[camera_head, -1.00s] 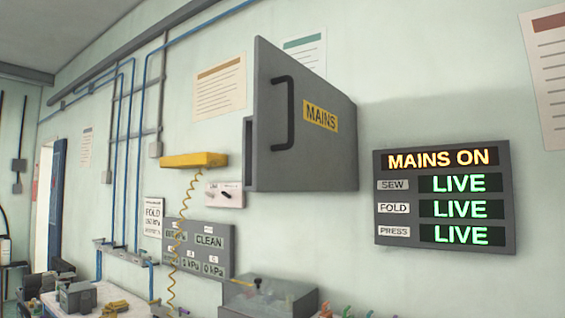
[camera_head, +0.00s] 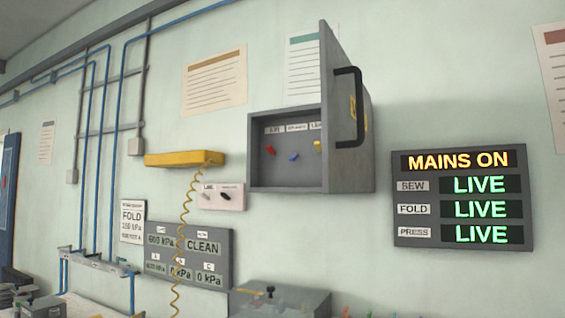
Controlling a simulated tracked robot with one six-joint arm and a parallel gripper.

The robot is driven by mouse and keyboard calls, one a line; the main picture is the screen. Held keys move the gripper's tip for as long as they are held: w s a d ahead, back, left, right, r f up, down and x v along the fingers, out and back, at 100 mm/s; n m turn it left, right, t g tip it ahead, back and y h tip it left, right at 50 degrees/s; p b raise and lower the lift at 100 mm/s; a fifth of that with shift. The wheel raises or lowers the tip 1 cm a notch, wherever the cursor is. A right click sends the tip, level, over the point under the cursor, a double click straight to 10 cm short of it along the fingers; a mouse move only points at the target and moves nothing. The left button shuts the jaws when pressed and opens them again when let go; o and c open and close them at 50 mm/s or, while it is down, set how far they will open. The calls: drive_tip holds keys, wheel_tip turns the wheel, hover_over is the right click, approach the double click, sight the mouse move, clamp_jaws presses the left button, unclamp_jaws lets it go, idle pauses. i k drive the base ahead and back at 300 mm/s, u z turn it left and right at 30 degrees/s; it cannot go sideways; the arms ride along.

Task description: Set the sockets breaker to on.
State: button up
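The grey mains cabinet (camera_head: 252,150) hangs on the wall near the middle of the view. Its door (camera_head: 338,95), with a black handle (camera_head: 349,108), stands open toward me on the right side. Inside are a red switch (camera_head: 270,150), a blue switch (camera_head: 294,156) and a yellow switch (camera_head: 317,146) under small white labels. The labels are too small to read surely, so I cannot tell which is the sockets breaker or its setting. The door's edge hides the cabinet's right part. My gripper is not in view.
A display board (camera_head: 463,199) right of the cabinet reads MAINS ON, with SEW, FOLD and PRESS all LIVE. A yellow bar (camera_head: 185,159) with a coiled cord sits left of the cabinet. A small switch panel (camera_head: 222,196) and pressure board (camera_head: 188,256) are below.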

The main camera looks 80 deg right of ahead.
sight(294, 157)
drive_tip(key=i, duration=1.25)
drive_tip(key=z, duration=3.45)
